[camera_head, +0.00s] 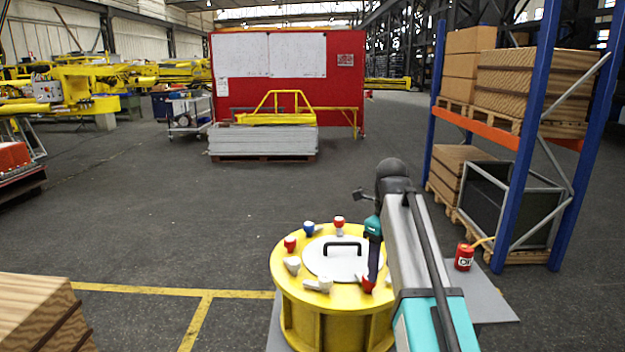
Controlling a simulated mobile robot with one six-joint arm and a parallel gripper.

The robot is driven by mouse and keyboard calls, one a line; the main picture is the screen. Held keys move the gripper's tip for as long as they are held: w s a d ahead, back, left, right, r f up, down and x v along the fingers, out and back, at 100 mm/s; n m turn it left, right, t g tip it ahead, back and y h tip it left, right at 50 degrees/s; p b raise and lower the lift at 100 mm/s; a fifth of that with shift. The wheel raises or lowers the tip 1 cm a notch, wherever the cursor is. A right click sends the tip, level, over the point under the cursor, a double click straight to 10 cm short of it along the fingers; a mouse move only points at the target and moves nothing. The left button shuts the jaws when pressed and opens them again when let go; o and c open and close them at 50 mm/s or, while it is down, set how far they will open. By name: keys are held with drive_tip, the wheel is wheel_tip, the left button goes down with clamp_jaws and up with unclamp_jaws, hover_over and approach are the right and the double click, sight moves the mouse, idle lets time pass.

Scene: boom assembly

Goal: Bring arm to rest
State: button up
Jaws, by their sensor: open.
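My arm reaches forward from the lower right, and its dark, teal-banded end hangs down over a round yellow drum-like part (335,312). My gripper (370,277) is open at the near right of the drum's top, right by a red-topped knob (367,286). I cannot tell whether it touches the knob. A white round lid (322,263) with a black handle (342,246) lies in the middle of the drum's top. Around it sit several knobs, among them a blue one (309,229), red ones (290,243) and white ones (318,285). My arm hides the drum's right side.
A grey plate (480,290) lies under the drum, with a red oil can (464,257) on it. A blue and orange rack (530,130) with boxes stands at the right. Wooden boards (35,310) are at the lower left. The floor beyond the drum is clear.

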drive_tip(key=s+f+n+g+b, duration=0.15)
drive_tip(key=s+f, duration=0.35)
drive_tip(key=f, duration=0.8)
drive_tip(key=s+f+g, duration=0.2)
drive_tip(key=s+f, duration=0.3)
drive_tip(key=f, duration=0.8)
drive_tip(key=s+f+n+g, duration=0.15)
drive_tip(key=s+f, duration=0.35)
drive_tip(key=f, duration=0.7)
drive_tip(key=s+f+n+b, duration=0.1)
drive_tip(key=s+f+n, duration=2.3)
drive_tip(key=s+f, duration=0.1)
drive_tip(key=shift+s+a+f+g+b, duration=0.3)
drive_tip(key=shift+s+f+g, duration=0.1)
drive_tip(key=shift+s, duration=0.5)
